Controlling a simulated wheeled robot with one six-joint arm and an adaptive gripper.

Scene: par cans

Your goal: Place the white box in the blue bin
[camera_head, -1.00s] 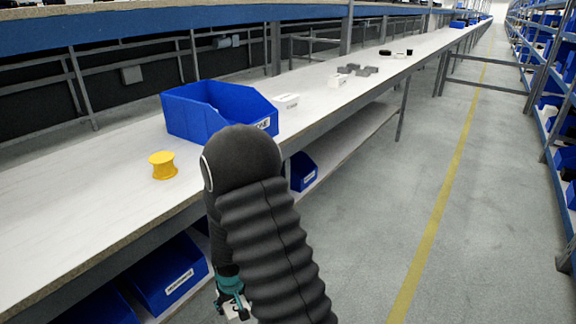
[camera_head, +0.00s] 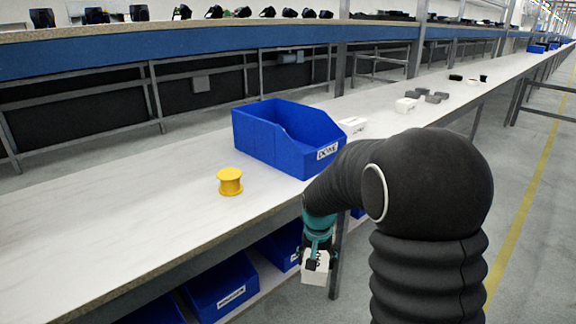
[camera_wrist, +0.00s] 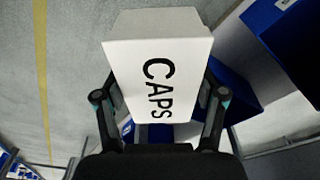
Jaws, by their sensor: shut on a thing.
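My gripper (camera_head: 317,257) is shut on a white box (camera_head: 315,274), held in the air in front of the table's front edge and below its top. In the wrist view the white box (camera_wrist: 158,70) fills the space between the fingers of my gripper (camera_wrist: 160,100) and bears the word "CAPS". The blue bin (camera_head: 272,150) stands on the white table (camera_head: 120,235), up and to the left of my gripper. It is open at the top and has a label on its low front. Its inside floor is hidden.
A yellow spool (camera_head: 230,182) stands on the table left of the bin. Another white box (camera_head: 352,126) sits just behind the bin at right. More blue bins (camera_head: 222,290) stand on the lower shelf. Small grey blocks (camera_head: 430,96) lie farther along. The table's left part is clear.

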